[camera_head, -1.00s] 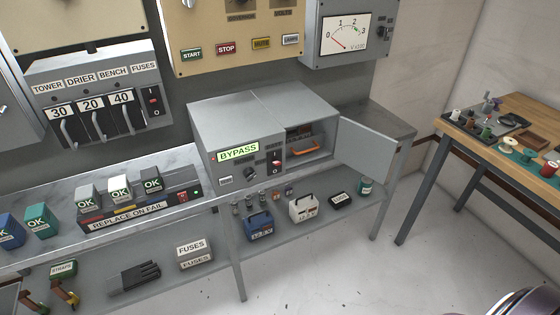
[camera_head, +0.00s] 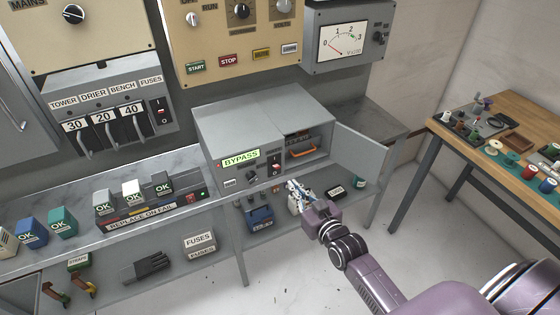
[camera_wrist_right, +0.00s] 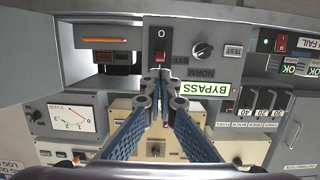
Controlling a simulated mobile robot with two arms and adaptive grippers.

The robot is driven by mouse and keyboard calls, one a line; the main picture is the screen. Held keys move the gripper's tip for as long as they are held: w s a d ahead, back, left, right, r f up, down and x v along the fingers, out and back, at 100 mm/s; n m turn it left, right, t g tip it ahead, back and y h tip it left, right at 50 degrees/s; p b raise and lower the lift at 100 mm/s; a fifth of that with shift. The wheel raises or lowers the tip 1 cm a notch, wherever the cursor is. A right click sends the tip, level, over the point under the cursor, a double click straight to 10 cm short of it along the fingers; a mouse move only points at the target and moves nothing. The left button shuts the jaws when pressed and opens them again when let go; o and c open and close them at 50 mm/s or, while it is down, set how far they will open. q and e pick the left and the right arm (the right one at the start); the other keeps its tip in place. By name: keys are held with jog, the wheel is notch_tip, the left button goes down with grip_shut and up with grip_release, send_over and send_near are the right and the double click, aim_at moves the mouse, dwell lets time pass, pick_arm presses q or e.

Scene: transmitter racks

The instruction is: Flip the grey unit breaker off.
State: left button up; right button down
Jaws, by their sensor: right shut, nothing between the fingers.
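The grey unit (camera_head: 262,110) with the lit BYPASS label stands on the bench, its right-hand door (camera_head: 358,155) open. Its breaker (camera_head: 276,169), a dark switch with a red part, sits on the front beside the open bay. In the upside-down right wrist view the breaker (camera_wrist_right: 160,56) shows beside an "O" mark; its lever position is hard to tell. My right gripper (camera_head: 292,186) is in front of and below the breaker in the head view. Its fingertips (camera_wrist_right: 157,82) are together and empty, lined up with the breaker; contact cannot be told. My left gripper is not in view.
A wall fuse box (camera_head: 112,95) has another switch (camera_head: 159,110). A wooden table (camera_head: 515,190) stands at right.

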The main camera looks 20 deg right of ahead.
aim_at(276, 167)
jog(key=shift+w+r, duration=0.15)
jog(key=shift+r, duration=0.6)
jog(key=shift+w+a+f+p, duration=0.1)
jog(key=shift+w+f+p, duration=0.15)
jog(key=shift+w, duration=1.4)
jog(key=shift+w+f+p, duration=0.15)
jog(key=shift+w+f, duration=0.15)
jog(key=shift+w, duration=1.35)
jog(key=shift+w+a+f+p, duration=0.1)
jog(key=shift+w+f+p, duration=0.15)
jog(key=shift+w, duration=1.4)
